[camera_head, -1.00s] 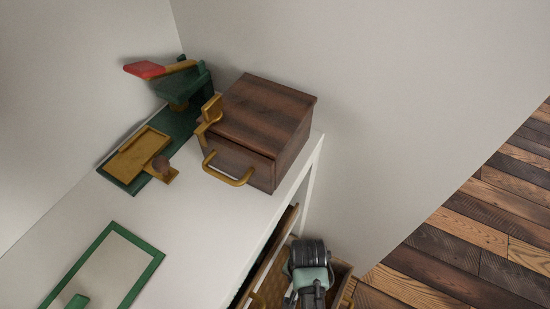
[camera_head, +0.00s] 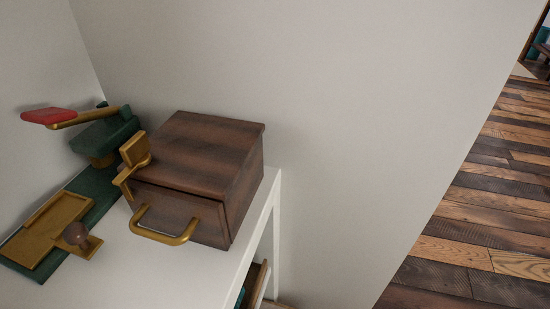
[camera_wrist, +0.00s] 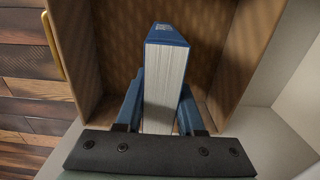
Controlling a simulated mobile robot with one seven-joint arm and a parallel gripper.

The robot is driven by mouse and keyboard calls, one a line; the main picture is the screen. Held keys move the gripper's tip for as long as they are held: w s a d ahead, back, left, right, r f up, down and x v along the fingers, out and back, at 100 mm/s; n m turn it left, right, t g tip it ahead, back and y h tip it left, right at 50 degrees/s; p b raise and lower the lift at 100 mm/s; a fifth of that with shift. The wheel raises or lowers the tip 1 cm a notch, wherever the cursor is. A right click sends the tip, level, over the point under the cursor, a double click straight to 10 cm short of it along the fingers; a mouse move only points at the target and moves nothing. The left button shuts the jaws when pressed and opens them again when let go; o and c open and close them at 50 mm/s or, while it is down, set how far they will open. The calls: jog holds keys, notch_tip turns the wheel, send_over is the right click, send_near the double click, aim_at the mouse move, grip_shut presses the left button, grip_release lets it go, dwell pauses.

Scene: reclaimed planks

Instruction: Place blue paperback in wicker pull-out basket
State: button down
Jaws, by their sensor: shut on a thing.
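In the wrist view, my gripper (camera_wrist: 162,105) is shut on the blue paperback (camera_wrist: 166,36), its fingers on either side. The book stands on edge, with a blue spine or cover edge and white pages towards the camera. The wicker pull-out basket (camera_wrist: 227,88) has brown, woven-looking walls and a brass handle at upper left. The book is over or within the basket's opening; I cannot tell whether it touches the bottom. In the head view, my gripper and the book are out of sight, and only a brown edge (camera_head: 259,284) shows under the white top, perhaps the basket's.
A white-topped unit (camera_head: 180,270) carries a dark wooden box (camera_head: 205,150) with a brass handle and a green and brass device (camera_head: 105,135) with a red lever end. A grey wall stands behind. Plank floor (camera_head: 470,230) lies open at right.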

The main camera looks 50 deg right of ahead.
notch_tip(320, 180, down, 4)
jog(key=b, duration=0.3)
jog(key=shift+r, duration=0.3)
jog(key=c, duration=0.5)
grip_release()
notch_tip(320, 180, up, 12)
jog(key=p, duration=0.7)
